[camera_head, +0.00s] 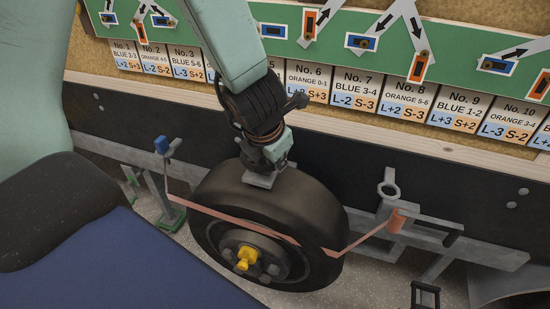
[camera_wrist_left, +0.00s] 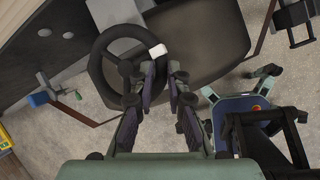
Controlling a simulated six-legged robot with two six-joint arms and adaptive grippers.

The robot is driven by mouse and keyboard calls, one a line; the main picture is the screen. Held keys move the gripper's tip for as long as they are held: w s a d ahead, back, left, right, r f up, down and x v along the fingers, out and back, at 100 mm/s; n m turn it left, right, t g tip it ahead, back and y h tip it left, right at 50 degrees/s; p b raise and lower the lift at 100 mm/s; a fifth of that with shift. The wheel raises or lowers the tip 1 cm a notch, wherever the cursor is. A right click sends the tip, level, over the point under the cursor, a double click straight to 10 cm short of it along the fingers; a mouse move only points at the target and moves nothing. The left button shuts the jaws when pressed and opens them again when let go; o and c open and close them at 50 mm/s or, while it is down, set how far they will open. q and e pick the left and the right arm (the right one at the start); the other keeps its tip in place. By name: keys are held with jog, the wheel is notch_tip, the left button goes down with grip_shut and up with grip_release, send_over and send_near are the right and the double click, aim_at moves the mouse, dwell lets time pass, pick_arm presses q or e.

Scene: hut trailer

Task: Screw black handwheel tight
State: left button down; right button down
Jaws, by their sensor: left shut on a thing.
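The black handwheel (camera_wrist_left: 93,68) is a round rim with a white patch at its upper right in the left wrist view. My left gripper (camera_wrist_left: 165,76) has its fingers at the right side of the rim and is shut on it. In the head view my left gripper (camera_head: 268,160) points down behind the top of the black tyre (camera_head: 315,205), by a grey bracket. The handwheel is hidden or too small to make out there. I do not see my right gripper.
An orange strap (camera_head: 275,234) runs across the tyre, past a yellow hub piece (camera_head: 247,258). A grey rail with a ring (camera_head: 388,189) and an orange roll (camera_head: 396,221) lies to the right. Labelled cards (camera_head: 355,90) line the board above. Speckled floor lies below.

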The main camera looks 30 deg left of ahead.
pick_arm(q)
jog(key=c, duration=1.6)
grip_release()
jog(key=shift+f, duration=0.1)
jog(key=shift+v, duration=3.8)
jog(key=shift+f, duration=0.1)
